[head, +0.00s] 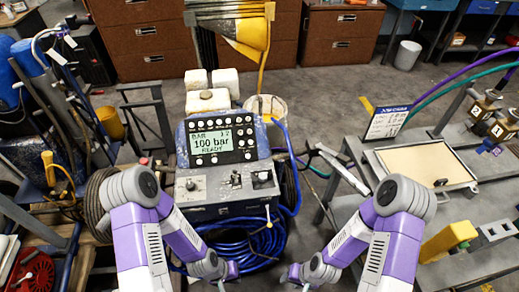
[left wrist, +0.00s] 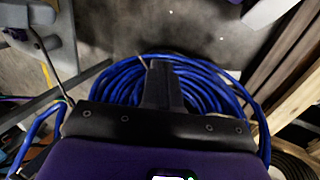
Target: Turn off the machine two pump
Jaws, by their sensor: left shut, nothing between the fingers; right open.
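The striper machine's display (head: 218,140) reads "100 bar READY", with a small mark like a 2 at its top right. Below it, the grey control panel (head: 215,190) has a knob (head: 191,185) at left, small toggle switches (head: 236,179) in the middle and another control (head: 263,177) at right. I cannot read their labels. My left gripper (head: 226,275) is low in front of the panel, over the blue hose; its shut, empty fingers show in the left wrist view (left wrist: 160,70). My right gripper (head: 291,275) is low to the right, open, its fingertips cut off or hidden.
A coiled blue hose (head: 240,245) lies below the panel. A grey bench (head: 480,215) with a tray and sign (head: 387,122) stands at right. A cluttered cart with a red reel (head: 32,272) stands at left. Clear floor (head: 340,90) lies behind, toward brown cabinets.

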